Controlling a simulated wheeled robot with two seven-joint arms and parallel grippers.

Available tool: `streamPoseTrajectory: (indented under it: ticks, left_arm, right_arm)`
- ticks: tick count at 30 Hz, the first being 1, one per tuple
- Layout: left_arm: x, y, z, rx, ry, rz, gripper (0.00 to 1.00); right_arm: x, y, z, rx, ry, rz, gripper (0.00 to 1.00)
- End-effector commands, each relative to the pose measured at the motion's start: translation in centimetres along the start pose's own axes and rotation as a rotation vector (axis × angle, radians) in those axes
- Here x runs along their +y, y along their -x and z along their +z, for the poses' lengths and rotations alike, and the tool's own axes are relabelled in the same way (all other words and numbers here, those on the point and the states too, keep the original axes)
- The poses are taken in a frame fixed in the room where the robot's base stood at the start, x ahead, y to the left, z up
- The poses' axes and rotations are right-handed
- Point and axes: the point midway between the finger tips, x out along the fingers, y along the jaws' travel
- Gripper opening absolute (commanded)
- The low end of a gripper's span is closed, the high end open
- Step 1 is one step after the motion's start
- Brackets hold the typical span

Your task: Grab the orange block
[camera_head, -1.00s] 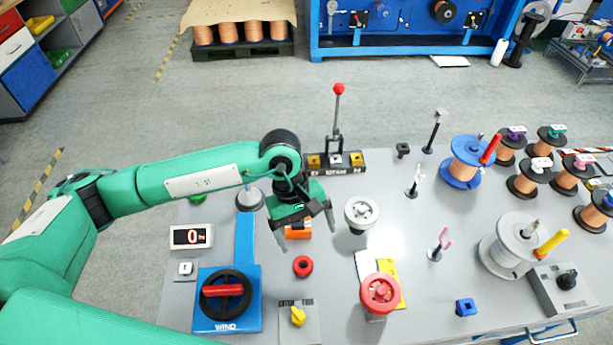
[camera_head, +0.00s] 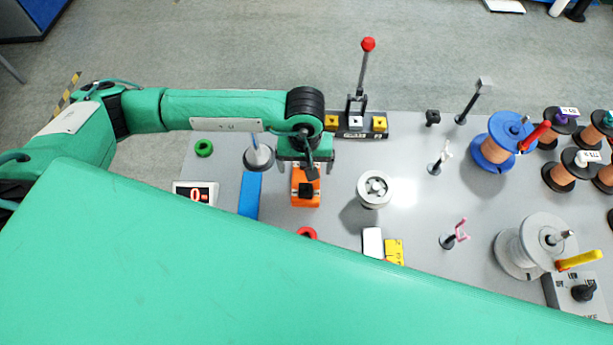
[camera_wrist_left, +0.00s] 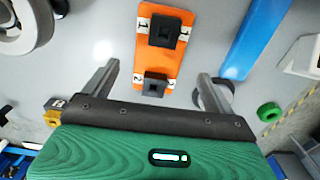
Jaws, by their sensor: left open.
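The orange block (camera_head: 305,190) lies on the grey table, right of a blue strip and left of a silver roller. It has a black square piece on top in the head view. In the left wrist view the orange block (camera_wrist_left: 158,40) shows two black square pieces and white labels 1 and 2. My left gripper (camera_head: 306,168) is over its far end. In the wrist view my left gripper (camera_wrist_left: 158,72) is open, one finger on each side of the block, with gaps between. Whether the fingertips are level with it is unclear. My right gripper is out of view.
The silver roller (camera_head: 374,189) stands to the right and the blue strip (camera_head: 250,194) to the left. A red-knobbed lever base (camera_head: 355,123) is behind. A red ring (camera_head: 307,233) is in front, partly hidden by my green arm part, which covers the front of the table.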

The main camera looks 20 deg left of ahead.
Motion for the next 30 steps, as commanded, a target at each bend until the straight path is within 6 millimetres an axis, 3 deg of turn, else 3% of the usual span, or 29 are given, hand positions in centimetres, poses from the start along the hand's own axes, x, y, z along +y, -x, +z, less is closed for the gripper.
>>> streamPoseTrajectory:
  ticks: [5, 9, 15, 21, 23, 30]
  left_arm:
    - [0.1, -1.2, 0.2, -0.003, 0.0, -0.001, 0.89]
    - [0.3, -3.3, 0.3, -0.004, 0.0, -0.002, 0.89]
    - [0.3, -5.3, 0.2, -0.001, 0.0, 0.001, 0.89]
    - [0.3, -5.5, 0.2, 0.0, 0.0, 0.001, 0.89]
    - [0.3, -5.5, 0.2, 0.0, 0.0, 0.001, 0.81]
    - [0.3, -5.4, 0.2, 0.0, 0.0, 0.001, 0.34]
  right_arm:
    - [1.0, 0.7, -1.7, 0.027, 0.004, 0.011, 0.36]
    - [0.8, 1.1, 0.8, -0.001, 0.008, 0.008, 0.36]
    - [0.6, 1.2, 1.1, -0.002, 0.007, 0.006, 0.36]
    - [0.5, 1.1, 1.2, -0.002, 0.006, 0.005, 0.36]
    - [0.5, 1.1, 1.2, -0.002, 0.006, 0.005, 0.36]
    - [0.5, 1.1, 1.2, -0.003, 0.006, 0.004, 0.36]
